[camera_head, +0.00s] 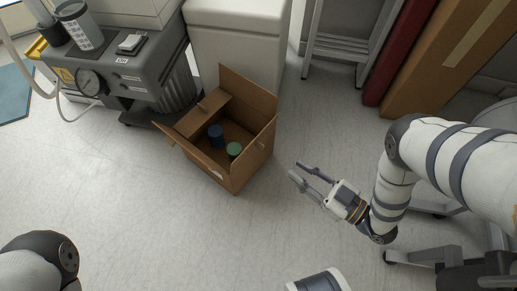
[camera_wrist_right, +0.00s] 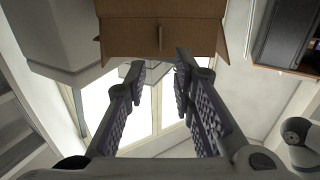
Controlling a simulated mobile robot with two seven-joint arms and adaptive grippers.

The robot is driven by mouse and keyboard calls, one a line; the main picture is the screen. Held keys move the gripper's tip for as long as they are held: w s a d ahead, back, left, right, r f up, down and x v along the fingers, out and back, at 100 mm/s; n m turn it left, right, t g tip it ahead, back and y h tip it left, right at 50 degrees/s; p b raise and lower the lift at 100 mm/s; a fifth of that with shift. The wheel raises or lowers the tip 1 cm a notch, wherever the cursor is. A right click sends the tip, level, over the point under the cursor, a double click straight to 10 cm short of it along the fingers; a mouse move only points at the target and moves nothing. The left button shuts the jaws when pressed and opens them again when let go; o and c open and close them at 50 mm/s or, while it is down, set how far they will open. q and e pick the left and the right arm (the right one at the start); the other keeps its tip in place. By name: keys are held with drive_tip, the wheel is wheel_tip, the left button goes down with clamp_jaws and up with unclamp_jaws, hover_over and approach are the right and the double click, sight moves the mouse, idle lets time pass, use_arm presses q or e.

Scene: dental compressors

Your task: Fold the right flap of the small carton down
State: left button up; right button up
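The small brown carton (camera_head: 252,166) stands on the floor left of centre in the head view. A tall flap (camera_head: 248,93) rises at its back, and another flap sticks outward at its left. A small tab (camera_head: 262,145) shows on its right side. Inside are a blue cylinder (camera_head: 216,136) and a green-topped cylinder (camera_head: 234,150). My right gripper (camera_head: 297,171) is open and empty, right of the carton and apart from it. In the right wrist view the carton (camera_wrist_right: 190,38) fills the top, beyond the open fingers (camera_wrist_right: 159,70). My left gripper is out of view.
A grey compressor unit (camera_head: 125,80) with a gauge stands behind left. A white cabinet (camera_head: 235,45) is directly behind the carton. A metal rack (camera_head: 340,45) and a tall brown box (camera_head: 440,60) stand at the back right.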

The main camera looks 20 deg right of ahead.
sight(259, 145)
drive_tip(key=b+x, duration=0.2)
drive_tip(key=x, duration=0.8)
drive_tip(key=shift+w+a, duration=0.15)
clamp_jaws()
